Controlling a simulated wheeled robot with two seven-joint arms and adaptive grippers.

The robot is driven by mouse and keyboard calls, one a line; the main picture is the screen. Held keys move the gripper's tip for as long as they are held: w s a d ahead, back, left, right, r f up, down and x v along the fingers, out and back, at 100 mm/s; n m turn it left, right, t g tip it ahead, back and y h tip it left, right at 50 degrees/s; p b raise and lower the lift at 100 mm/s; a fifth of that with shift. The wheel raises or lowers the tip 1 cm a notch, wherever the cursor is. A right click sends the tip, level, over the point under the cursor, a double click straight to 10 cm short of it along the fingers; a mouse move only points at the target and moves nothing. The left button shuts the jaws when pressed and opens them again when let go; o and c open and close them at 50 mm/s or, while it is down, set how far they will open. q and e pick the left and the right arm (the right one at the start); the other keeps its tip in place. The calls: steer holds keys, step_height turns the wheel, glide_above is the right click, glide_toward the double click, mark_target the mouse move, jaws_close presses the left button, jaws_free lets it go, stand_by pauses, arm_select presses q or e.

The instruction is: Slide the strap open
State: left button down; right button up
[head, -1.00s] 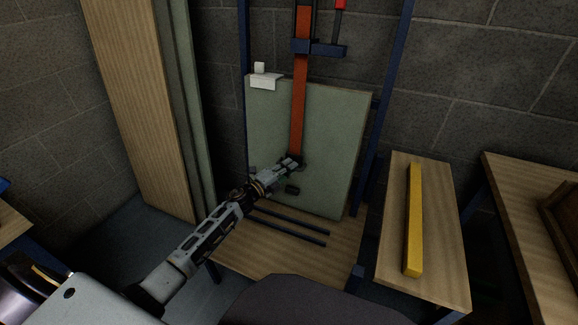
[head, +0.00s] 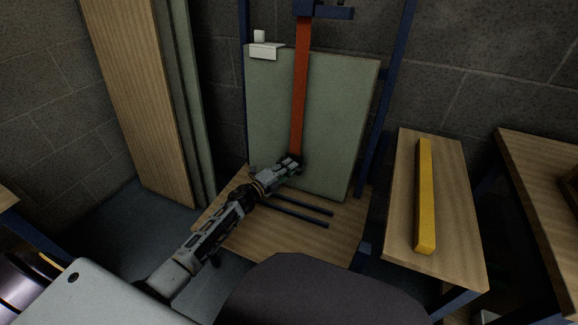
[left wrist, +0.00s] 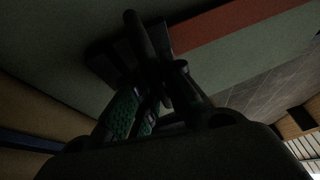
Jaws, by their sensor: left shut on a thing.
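The orange-red strap (head: 302,85) runs down the front of a grey-green panel (head: 335,120) in the head view. My left gripper (head: 293,163) is at the strap's dark lower end, low on the panel. It is shut on that end. In the left wrist view the fingers (left wrist: 158,85) close around a dark bar, and the red strap (left wrist: 235,28) runs off to the upper right. The exact contact is dark and partly hidden by the fingers. My right gripper is not in view.
A blue bracket (head: 325,11) sits at the strap's top. A white block (head: 265,50) is on the panel's top edge. Two dark rods (head: 297,213) lie on the wooden shelf below. A yellow bar (head: 425,195) lies on a wooden board at right. Tall boards (head: 140,100) stand at left.

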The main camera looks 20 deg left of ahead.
arm_select(q)
steer(key=shift+s+f, duration=0.1)
steer(key=shift+f, duration=0.3)
steer(key=c, duration=1.5)
jaws_free()
steer(key=shift+r, duration=0.1)
steer(key=v, duration=1.2)
steer(key=shift+a, duration=0.1)
